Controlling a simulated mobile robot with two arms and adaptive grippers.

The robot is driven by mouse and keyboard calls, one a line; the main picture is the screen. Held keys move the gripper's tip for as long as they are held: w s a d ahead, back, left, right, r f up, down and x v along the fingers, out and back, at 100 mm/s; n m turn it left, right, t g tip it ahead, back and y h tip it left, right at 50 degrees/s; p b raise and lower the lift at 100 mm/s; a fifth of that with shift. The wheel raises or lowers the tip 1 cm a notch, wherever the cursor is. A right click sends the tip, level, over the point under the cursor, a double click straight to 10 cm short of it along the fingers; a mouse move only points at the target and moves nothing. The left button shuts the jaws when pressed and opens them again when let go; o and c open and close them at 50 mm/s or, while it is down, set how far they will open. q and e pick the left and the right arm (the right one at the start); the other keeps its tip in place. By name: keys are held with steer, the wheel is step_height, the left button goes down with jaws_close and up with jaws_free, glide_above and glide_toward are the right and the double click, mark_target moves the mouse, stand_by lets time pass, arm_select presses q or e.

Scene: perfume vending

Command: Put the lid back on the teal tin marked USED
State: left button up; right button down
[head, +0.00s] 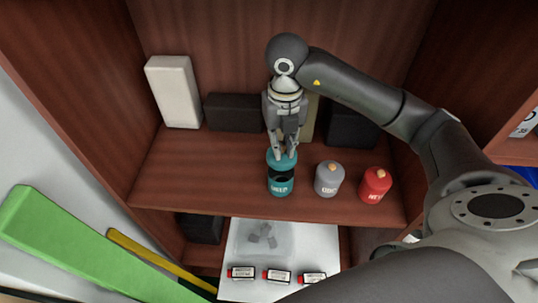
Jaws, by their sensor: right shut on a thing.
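The teal tin (281,187) stands on the brown shelf (230,194), with small white lettering on its front that is too blurred to read surely. A dark opening shows at its top. A teal lid (274,159) is at the far upper side of this opening, under my right gripper (284,153). The gripper points down and is shut on the lid. I cannot tell whether the lid touches the tin's rim; its knob is hidden by the fingers. My left gripper is not in view.
A grey tin (329,180) and a red tin (376,186), both lidded, stand right of the teal tin. A white box (175,92) and dark boxes (234,113) stand behind. Below are a clear tray (250,245) and small labelled bottles (279,276). The shelf's left part is free.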

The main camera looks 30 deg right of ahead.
steer(key=shift+f+b, duration=2.4)
steer(key=shift+f, duration=0.8)
steer(key=shift+f+b, duration=0.15)
steer(key=shift+b, duration=0.4)
steer(key=c, duration=0.9)
jaws_free()
steer(key=shift+r+p, duration=2.45)
steer(key=shift+r, duration=1.1)
